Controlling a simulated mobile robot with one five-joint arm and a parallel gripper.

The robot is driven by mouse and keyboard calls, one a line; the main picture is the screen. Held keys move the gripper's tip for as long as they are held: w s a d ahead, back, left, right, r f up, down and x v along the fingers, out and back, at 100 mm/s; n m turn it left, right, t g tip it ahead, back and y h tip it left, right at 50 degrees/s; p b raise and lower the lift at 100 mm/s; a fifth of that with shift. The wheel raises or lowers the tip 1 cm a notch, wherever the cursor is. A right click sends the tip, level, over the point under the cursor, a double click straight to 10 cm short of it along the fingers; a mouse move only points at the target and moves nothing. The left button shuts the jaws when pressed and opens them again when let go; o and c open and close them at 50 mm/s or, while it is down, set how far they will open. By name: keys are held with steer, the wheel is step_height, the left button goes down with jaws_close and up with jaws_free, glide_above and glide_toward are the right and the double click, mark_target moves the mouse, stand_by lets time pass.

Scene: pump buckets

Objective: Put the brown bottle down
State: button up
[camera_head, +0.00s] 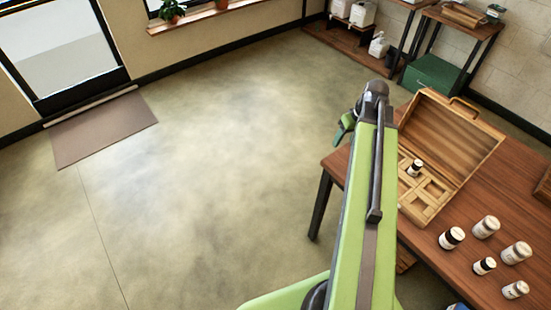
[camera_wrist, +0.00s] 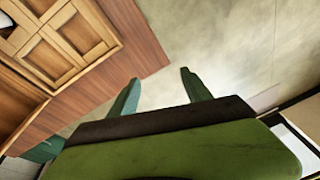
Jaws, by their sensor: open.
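My gripper (camera_head: 342,132) is open and empty beyond the table's left edge, over the floor. In the wrist view its two green fingers (camera_wrist: 163,88) stand apart with bare floor between them. A small dark bottle with a white label (camera_head: 414,168) stands in a compartment of the open wooden case (camera_head: 460,138). The case also shows in the wrist view (camera_wrist: 84,29), with part of a bottle (camera_wrist: 5,22) at the left edge. I cannot tell for sure which bottle is the brown one.
Several white-labelled bottles (camera_head: 451,238) with dark or pale caps stand on the wooden table (camera_head: 420,240), in front of the case. Other compartments of the case are empty. The floor (camera_head: 200,150) to the left is clear. Shelves and a green box (camera_head: 432,75) stand behind.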

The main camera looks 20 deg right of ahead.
steer(key=w+a+g+h, duration=0.1)
steer(key=a+g, duration=0.1)
steer(key=a, duration=3)
steer(key=shift+w+f, duration=0.2)
steer(key=shift+w, duration=0.05)
